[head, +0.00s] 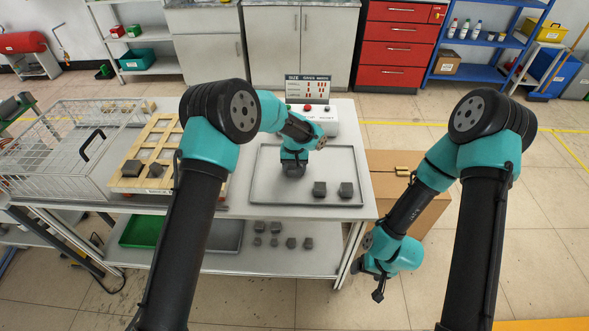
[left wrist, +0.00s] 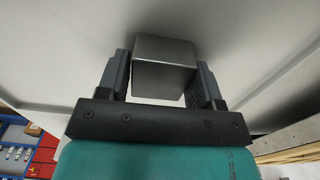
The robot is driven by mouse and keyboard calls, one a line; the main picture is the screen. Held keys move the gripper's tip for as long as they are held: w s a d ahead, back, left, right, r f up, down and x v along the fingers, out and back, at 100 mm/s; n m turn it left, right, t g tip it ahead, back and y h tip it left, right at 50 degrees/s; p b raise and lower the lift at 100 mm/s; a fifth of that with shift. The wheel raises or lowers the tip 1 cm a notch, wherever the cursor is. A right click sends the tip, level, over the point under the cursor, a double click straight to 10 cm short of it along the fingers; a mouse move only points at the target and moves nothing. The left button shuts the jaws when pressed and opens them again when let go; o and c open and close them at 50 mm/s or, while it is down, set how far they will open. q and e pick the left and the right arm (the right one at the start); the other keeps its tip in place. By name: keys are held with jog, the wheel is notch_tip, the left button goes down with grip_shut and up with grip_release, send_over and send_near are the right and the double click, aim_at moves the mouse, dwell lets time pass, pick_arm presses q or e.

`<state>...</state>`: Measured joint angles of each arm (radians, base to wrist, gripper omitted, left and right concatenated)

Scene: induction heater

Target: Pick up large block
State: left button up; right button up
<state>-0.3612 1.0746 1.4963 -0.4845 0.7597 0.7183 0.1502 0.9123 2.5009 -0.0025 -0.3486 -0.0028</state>
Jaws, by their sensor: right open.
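A dark grey block (left wrist: 165,68) sits between the two fingers of my left gripper (left wrist: 162,82) in the left wrist view, with both fingers close against its sides. In the head view my left gripper (head: 293,170) points down over the grey tray (head: 262,195) on the table and mostly hides that block. Two other dark blocks, one (head: 319,189) and another (head: 346,190), lie in the tray's front right part. My right gripper (head: 379,289) hangs low, right of the table, away from the blocks; it is open and empty.
A wooden rack (head: 128,183) with dark blocks and a wire basket (head: 45,180) stand to the left. A white device (head: 322,122) with a sign stands behind the tray. Several smaller blocks lie on the lower shelf (head: 320,262). A cardboard box (head: 420,215) stands right of the table.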

pick_arm(q)
jog(key=c, duration=1)
jog(key=shift+r, duration=0.2)
jog(key=shift+w+r, duration=0.1)
jog(key=shift+r, duration=0.5)
notch_tip(320, 180, up, 2)
jog(key=shift+r, duration=0.1)
jog(key=s, duration=0.5)
jog(key=s+r, duration=0.1)
jog(key=s, duration=1)
jog(key=shift+s+r, duration=0.1)
jog(key=shift+r, duration=0.05)
